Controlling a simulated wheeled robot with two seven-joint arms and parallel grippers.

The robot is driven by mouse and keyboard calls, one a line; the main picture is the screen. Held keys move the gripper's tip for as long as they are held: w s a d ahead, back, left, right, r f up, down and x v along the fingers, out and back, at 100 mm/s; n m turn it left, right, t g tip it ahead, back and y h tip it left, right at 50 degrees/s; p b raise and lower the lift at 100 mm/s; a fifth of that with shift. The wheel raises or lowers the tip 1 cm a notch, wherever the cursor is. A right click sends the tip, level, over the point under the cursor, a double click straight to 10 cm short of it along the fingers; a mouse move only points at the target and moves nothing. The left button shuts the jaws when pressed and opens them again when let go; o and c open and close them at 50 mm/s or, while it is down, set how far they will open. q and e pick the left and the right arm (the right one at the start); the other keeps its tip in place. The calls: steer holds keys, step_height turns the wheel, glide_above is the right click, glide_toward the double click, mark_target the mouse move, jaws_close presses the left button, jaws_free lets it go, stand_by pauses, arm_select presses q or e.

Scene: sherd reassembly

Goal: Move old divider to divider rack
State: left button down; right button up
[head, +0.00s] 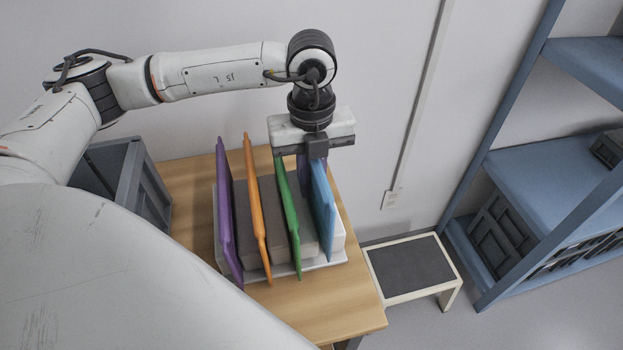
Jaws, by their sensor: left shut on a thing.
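My left gripper (315,147) is over the right end of a row of upright dividers. It is shut on the top of the blue divider (322,195), which stands at the row's right side. A green divider (287,205), an orange divider (254,195) and a purple divider (227,215) stand to its left, with grey blocks (270,215) between them. A small purple patch shows just left of the blue divider's top; I cannot tell what it is. No label marks which divider is old. My right gripper is out of view.
The row stands on a pale tray (312,264) on a wooden table (345,308). A dark grey open frame (150,190), possibly the divider rack, is at the table's left, partly behind my arm. A step stool (412,270) and blue shelving (540,165) stand to the right.

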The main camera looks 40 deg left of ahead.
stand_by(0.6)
arm_select(q)
steer(key=shift+f+b, duration=0.85)
steer(key=shift+f, duration=0.15)
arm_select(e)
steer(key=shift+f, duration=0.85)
arm_select(q)
steer(key=c, duration=1.7)
jaws_free()
steer(key=shift+r, duration=0.5)
step_height(320, 180, up, 9)
steer(key=shift+r, duration=0.2)
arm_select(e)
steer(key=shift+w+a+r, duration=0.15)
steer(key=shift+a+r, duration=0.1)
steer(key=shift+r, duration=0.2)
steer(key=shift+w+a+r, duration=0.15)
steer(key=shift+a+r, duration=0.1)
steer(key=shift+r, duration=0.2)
